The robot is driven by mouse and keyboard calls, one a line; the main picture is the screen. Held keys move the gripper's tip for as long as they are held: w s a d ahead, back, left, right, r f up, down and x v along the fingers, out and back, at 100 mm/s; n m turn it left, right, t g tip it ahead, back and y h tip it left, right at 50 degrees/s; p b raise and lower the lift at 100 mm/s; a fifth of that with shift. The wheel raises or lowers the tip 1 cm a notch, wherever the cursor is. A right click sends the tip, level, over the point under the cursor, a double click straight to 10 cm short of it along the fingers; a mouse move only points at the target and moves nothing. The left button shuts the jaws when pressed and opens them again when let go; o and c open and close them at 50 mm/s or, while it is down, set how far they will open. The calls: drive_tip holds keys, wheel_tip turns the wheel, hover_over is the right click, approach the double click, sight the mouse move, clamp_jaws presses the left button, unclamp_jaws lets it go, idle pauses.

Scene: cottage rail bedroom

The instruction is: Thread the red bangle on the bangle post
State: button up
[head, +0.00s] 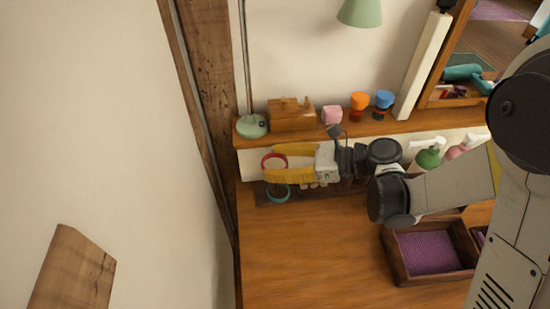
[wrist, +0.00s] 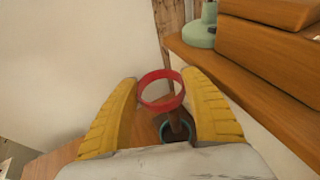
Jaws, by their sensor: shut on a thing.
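My gripper (head: 268,169) has yellow fingers and is shut on the red bangle (head: 274,154), holding it at the fingertips above the back left of the desk. In the wrist view the red bangle (wrist: 180,98) sits between the two fingertips (wrist: 160,82). Behind and below it stands the dark brown bangle post (wrist: 175,119), with a teal bangle (wrist: 164,130) around its lower part. The post's top is seen through or just behind the red bangle; I cannot tell whether the bangle is around it. In the head view the fingers mostly hide the post.
A wooden shelf (head: 310,136) runs along the wall behind, carrying a green lamp base (head: 251,127), a wooden box (head: 291,117) and small coloured items. Spray bottles (head: 429,158) and a purple-lined tray (head: 430,252) stand to the right. The desk's front left (head: 310,255) is clear.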

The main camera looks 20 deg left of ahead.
drive_tip(key=shift+f, duration=2.6)
drive_tip(key=o, duration=1.2)
drive_tip(key=r, duration=0.7)
drive_tip(key=shift+w+a+r, duration=0.15)
drive_tip(key=shift+w+r, duration=0.15)
drive_tip(key=shift+r, duration=0.1)
drive_tip(key=shift+s+r, duration=0.15)
drive_tip(key=shift+r, duration=0.4)
drive_tip(key=shift+s+r, duration=0.15)
drive_tip(key=shift+r, duration=0.4)
